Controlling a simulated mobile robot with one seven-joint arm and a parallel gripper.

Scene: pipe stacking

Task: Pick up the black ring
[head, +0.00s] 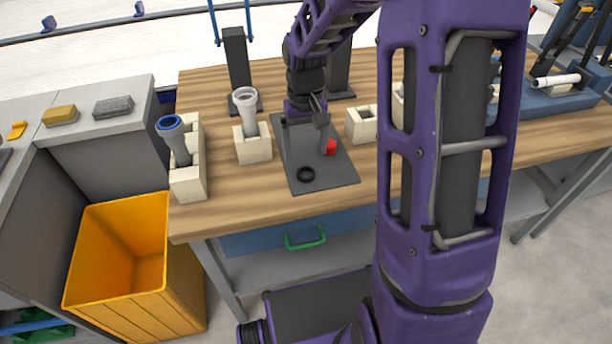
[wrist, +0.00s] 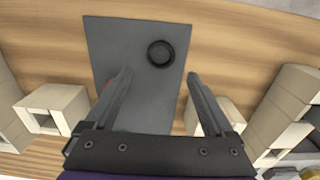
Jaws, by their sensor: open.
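The black ring (head: 306,174) lies flat on the dark grey plate (head: 335,178) near its front edge. In the wrist view the ring (wrist: 160,53) lies ahead of the fingertips, between their lines and nearer the right one. My gripper (head: 318,108) is above the back part of the plate, apart from the ring. It also shows in the wrist view (wrist: 158,78), with its two fingers spread and nothing between them. A red part (head: 330,147) is on the plate beside my gripper. In the wrist view it is mostly hidden behind a finger.
Cream blocks stand on both sides of the plate. A white pipe (head: 246,108) stands in the middle-left block (head: 253,147), and a blue-rimmed pipe (head: 175,138) in the far-left block (head: 188,180). A yellow bin (head: 180,275) stands below the table's left front. Bare wood (head: 240,205) lies left of the plate.

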